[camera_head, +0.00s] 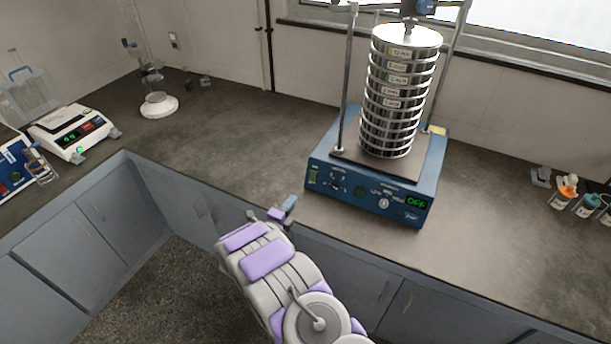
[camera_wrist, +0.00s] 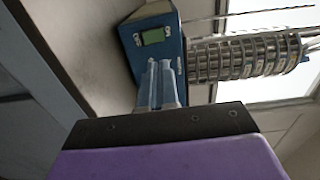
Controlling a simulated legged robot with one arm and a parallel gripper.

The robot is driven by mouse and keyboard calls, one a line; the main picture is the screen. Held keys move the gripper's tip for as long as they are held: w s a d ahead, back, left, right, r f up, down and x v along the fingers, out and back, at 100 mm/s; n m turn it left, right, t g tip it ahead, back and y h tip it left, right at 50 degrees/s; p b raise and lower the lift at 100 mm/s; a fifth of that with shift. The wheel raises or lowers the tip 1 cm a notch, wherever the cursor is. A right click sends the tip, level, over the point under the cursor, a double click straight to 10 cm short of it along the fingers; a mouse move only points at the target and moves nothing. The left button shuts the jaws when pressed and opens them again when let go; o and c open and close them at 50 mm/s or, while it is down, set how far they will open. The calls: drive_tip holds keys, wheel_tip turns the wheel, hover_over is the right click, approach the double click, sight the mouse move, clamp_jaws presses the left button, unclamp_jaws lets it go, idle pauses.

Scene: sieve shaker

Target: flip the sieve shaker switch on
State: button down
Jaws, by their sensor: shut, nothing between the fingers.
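The sieve shaker (camera_head: 360,212) is a blue box on the counter with a tall stack of metal sieves (camera_head: 400,95) on its top plate. In the wrist view the shut, empty gripper (camera_wrist: 159,68) points at the shaker (camera_wrist: 150,38), whose display shows green; the fingers hide part of the panel.
A white balance (camera_head: 72,132) and a blue device (camera_head: 14,165) stand at the left. A glass stand with a white base (camera_head: 159,105) is at the back. Several small bottles (camera_head: 565,195) are at the right. The counter (camera_head: 235,135) left of the shaker is clear.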

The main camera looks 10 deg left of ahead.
drive_tip(key=shift+s+f, duration=0.25)
drive_tip(key=shift+a, duration=0.1)
drive_tip(key=b, duration=0.3)
approach(313, 173)
drive_tip(key=x, duration=0.5)
drive_tip(key=shift+w+f, duration=0.1)
drive_tip(key=shift+w, duration=0.1)
drive_tip(key=shift+w+d, duration=0.2)
drive_tip(key=shift+w, duration=0.5)
